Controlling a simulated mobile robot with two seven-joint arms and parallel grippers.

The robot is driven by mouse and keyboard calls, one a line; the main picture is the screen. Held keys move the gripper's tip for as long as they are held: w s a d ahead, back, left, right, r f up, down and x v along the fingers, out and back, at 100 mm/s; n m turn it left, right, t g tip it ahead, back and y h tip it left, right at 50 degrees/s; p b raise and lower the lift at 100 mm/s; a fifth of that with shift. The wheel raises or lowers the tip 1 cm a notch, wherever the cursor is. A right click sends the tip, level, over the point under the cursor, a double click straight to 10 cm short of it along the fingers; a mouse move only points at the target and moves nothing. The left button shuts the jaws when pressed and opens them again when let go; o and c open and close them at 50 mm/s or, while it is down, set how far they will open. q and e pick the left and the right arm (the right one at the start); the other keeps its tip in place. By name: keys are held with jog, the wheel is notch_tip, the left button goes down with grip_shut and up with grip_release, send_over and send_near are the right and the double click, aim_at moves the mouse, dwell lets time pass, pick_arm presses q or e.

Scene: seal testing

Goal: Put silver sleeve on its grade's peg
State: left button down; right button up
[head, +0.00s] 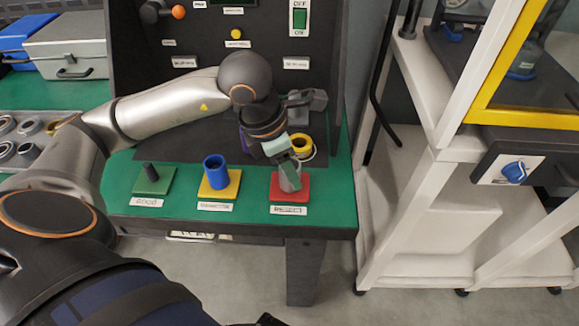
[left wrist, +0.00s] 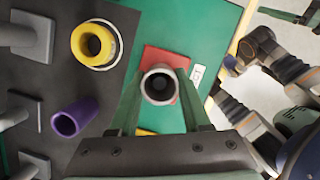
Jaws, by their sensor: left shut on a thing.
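My left gripper (head: 286,170) is shut on the silver sleeve (head: 292,180), over the red plate (head: 302,187) labelled REJECT. In the left wrist view the sleeve (left wrist: 147,78) sits upright between the fingers of my left gripper (left wrist: 160,97), with the red plate (left wrist: 172,57) behind it. The red plate's peg is hidden, and I cannot tell whether the sleeve is around it. The green plate (head: 163,185) labelled GOOD has a bare dark peg (head: 150,173). A blue sleeve (head: 214,170) stands on the yellow plate (head: 231,190). My right gripper is not in view.
A yellow ring-shaped part (left wrist: 79,42) and a purple sleeve (left wrist: 69,122) are on the dark mat (left wrist: 95,95). A tray with several rings (head: 40,142) is at the left. A white frame (head: 437,185) stands right of the green table (head: 335,205).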

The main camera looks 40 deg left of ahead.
pick_arm(q)
jog(key=shift+f, duration=0.15)
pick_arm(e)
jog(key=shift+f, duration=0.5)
pick_arm(q)
jog(key=shift+c, duration=1.4)
grip_release()
jog(key=shift+r, duration=0.25)
notch_tip(320, 180, up, 8)
jog(key=p, duration=0.6)
jog(key=shift+r, duration=0.4)
jog(key=shift+f, duration=0.1)
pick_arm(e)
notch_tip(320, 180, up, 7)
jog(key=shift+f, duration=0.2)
